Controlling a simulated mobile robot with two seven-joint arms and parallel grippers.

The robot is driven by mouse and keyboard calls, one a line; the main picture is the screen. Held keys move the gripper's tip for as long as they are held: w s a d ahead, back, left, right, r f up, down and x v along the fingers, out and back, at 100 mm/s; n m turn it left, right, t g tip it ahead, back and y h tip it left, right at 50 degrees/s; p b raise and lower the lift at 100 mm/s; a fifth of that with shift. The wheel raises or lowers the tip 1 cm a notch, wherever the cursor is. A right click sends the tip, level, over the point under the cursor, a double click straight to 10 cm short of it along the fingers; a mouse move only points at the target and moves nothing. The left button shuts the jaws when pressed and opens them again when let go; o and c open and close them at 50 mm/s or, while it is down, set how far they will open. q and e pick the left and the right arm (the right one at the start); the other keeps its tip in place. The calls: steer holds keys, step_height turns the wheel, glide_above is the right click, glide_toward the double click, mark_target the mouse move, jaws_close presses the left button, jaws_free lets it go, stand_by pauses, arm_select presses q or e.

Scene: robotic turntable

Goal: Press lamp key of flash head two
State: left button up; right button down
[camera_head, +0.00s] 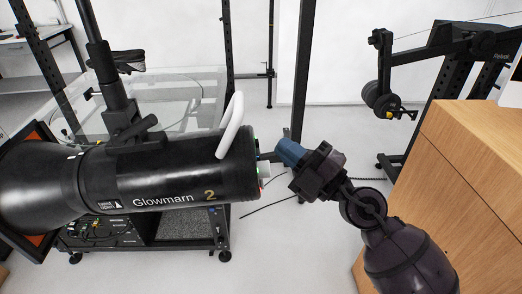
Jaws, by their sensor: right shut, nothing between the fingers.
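The flash head two (150,175) is a black cylinder marked "Glowmarn 2" with a white handle (231,125) on top. It lies level on a stand at the left, with its reflector end to the left. Its rear panel (258,165) faces right and is seen nearly edge-on, with small green lights at its edge. The lamp key cannot be made out from this angle. My right gripper (267,157) is shut and empty, with its fingertips at the rear panel. I cannot tell whether they touch it. My left gripper is not in view.
A wooden cabinet (460,190) stands close on the right, beside my right arm. A wheeled cart (185,232) with equipment is below the flash head. A glass turntable (180,95) lies behind it. A dark stand (440,90) is at the back right. White floor lies between.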

steer(key=d, duration=0.3)
steer(key=d+b, duration=0.1)
steer(key=d, duration=0.1)
steer(key=shift+d+r, duration=0.25)
steer(key=shift+r, duration=0.05)
steer(key=w+d+f+m+t+h, duration=0.1)
steer(key=w+d+m+t+h, duration=0.3)
steer(key=d+m+t+h, duration=0.25)
steer(key=s+d+f+m+g+h, duration=0.1)
steer(key=d+f+m+h, duration=0.1)
steer(key=f+m+h, duration=0.4)
steer(key=d+f+m+h, duration=0.25)
steer(key=f+m, duration=0.25)
steer(key=f, duration=0.3)
steer(key=s+d+f+m+g+h, duration=0.1)
steer(key=s+f+m+g, duration=0.2)
steer(key=s+f, duration=0.6)
steer(key=s+d+f+m+g+h, duration=0.1)
steer(key=s+f+m+g, duration=0.3)
steer(key=s+f, duration=0.6)
step_height(320, 180, down, 4)
steer(key=shift+s+d+r+g, duration=0.15)
steer(key=shift+s+d+g, duration=0.2)
steer(key=shift+d, duration=0.4)
